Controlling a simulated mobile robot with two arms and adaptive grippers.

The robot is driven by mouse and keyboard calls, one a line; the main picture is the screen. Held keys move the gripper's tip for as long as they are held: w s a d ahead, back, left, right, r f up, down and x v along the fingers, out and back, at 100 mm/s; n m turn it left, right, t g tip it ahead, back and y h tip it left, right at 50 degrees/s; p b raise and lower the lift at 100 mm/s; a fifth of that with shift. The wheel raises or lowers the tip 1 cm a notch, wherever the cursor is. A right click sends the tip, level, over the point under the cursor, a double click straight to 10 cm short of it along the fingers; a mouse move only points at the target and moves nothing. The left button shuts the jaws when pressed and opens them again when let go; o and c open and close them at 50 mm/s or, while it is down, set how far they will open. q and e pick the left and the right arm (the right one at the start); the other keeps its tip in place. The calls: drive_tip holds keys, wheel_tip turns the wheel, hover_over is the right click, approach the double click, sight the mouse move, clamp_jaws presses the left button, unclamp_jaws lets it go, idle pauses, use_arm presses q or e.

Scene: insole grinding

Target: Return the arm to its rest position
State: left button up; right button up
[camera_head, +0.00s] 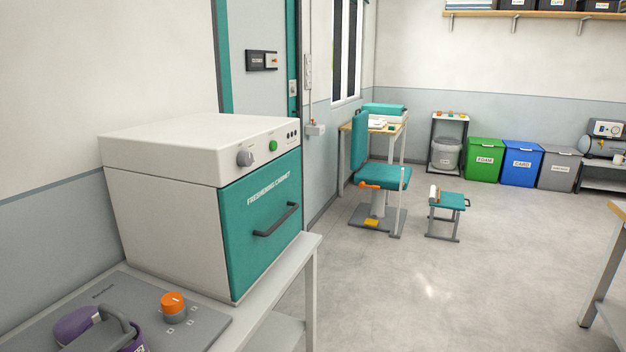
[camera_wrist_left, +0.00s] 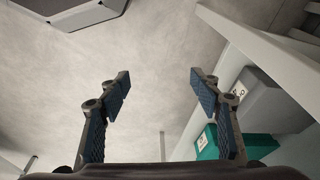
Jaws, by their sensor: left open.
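My left gripper (camera_wrist_left: 160,92) shows in the left wrist view with its two blue-padded fingers spread apart. No arm or gripper of mine is visible in the head view. My right gripper is in neither view.
A white freshening cabinet (camera_head: 165,215) with a shut teal door (camera_head: 262,225) stands on a bench (camera_head: 265,325) at left. A teal chair (camera_head: 385,176) and stool (camera_head: 450,201) stand beyond; open floor (camera_head: 420,280) lies right.

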use_arm(q)
drive_tip(key=s+a+f+g, duration=0.1)
drive_tip(key=s+a+f, duration=0.2)
drive_tip(key=s+f, duration=1.6)
wheel_tip(320, 180, down, 3)
drive_tip(key=shift+a+r+g, duration=0.15)
drive_tip(key=shift+g, duration=0.15)
drive_tip(key=shift+s, duration=0.1)
